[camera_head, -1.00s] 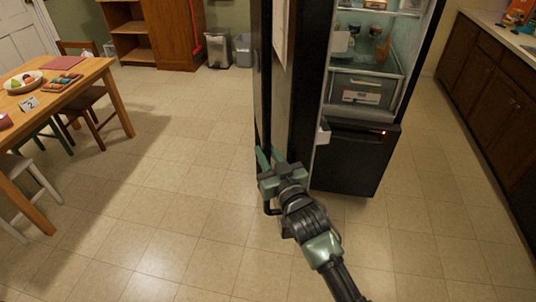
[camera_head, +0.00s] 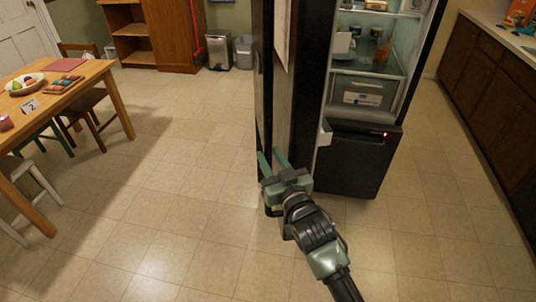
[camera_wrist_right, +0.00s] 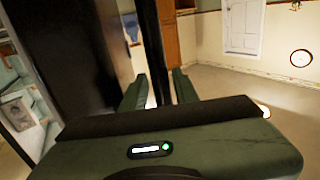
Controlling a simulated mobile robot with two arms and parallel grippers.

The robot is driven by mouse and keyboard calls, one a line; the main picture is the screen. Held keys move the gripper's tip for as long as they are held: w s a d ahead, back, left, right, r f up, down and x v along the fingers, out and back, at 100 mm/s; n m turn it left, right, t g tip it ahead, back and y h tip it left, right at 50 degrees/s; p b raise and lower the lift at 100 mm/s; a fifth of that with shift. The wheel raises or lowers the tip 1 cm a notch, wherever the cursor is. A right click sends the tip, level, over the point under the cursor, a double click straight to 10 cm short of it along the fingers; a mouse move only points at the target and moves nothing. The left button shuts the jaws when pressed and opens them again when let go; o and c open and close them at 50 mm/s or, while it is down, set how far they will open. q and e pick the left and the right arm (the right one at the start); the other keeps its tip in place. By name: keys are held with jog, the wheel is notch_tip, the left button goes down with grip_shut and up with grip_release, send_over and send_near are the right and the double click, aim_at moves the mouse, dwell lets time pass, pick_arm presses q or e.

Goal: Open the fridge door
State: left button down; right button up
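The black fridge (camera_head: 352,160) stands at the centre back. Its tall door (camera_head: 303,75) is swung open towards me, and the lit shelves show to its right. A long dark handle bar (camera_head: 262,85) runs up the door's left side. My right gripper (camera_head: 272,160) is at the lower part of the handle. In the right wrist view the fingers of my right gripper (camera_wrist_right: 158,88) are apart, with the dark bar (camera_wrist_right: 155,45) between them. Gaps show beside the bar, so it does not look clamped. My left gripper is not in view.
A wooden table (camera_head: 95,75) with chairs stands at the left. Bins (camera_head: 219,53) and a wooden cabinet (camera_head: 165,35) are at the back. A counter with brown cabinets (camera_head: 490,85) runs along the right. The tiled floor (camera_head: 180,190) left of the door is clear.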

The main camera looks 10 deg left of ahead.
jog(key=b+v, duration=0.1)
jog(key=v, duration=0.5)
